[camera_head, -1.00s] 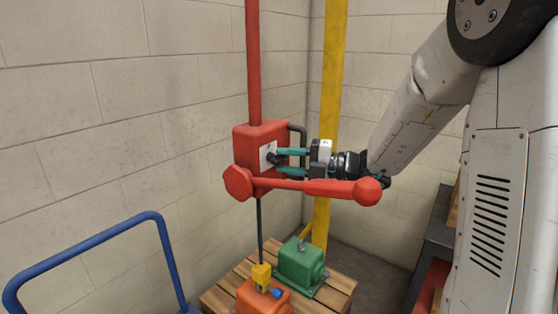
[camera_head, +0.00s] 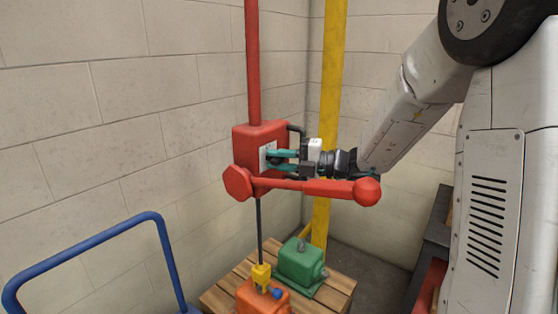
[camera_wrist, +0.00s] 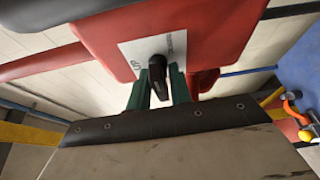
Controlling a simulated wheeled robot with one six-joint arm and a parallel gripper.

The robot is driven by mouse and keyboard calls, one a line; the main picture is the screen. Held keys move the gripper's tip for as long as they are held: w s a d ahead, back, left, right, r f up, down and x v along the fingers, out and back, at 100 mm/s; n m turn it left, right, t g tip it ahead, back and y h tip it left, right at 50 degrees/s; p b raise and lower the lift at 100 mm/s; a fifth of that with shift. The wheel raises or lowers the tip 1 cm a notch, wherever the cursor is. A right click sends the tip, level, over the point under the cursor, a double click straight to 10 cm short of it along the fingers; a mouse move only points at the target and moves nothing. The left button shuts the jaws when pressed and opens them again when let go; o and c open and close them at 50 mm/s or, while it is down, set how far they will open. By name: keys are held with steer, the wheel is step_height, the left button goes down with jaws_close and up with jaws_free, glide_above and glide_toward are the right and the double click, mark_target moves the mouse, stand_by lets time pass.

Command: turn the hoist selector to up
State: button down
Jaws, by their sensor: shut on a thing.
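The hoist is a red box (camera_head: 250,143) on a red vertical post, with a red lever arm (camera_head: 315,187) across its lower front. Its white selector plate (camera_head: 264,157) faces right; the plate (camera_wrist: 135,52) also shows in the wrist view, with lettering too small to read surely. The black selector knob (camera_wrist: 157,80) stands on the plate. My gripper (camera_head: 275,159) has its teal fingers at the plate. In the wrist view my gripper (camera_wrist: 159,92) is shut on the knob, one finger on either side.
A wooden pallet (camera_head: 225,298) below holds a green motor (camera_head: 300,262) and an orange motor (camera_head: 262,298) with a yellow hook block (camera_head: 261,274). A yellow post (camera_head: 329,100) stands behind my gripper. A blue cart handle (camera_head: 90,252) is at lower left.

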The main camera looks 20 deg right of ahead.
steer(key=n+h, duration=0.1)
steer(key=n, duration=0.2)
steer(key=shift+n+h, duration=0.3)
steer(key=shift+n, duration=0.1)
steer(key=n+h, duration=0.1)
steer(key=n, duration=0.2)
steer(key=shift+h, duration=0.4)
steer(key=n+h, duration=0.2)
steer(key=n, duration=0.1)
steer(key=shift+n, duration=0.3)
steer(key=shift+n+t+h, duration=0.6)
steer(key=shift+n+h, duration=0.4)
steer(key=shift+n, duration=0.3)
steer(key=c, duration=1.5)
jaws_free()
steer(key=shift+o, duration=0.2)
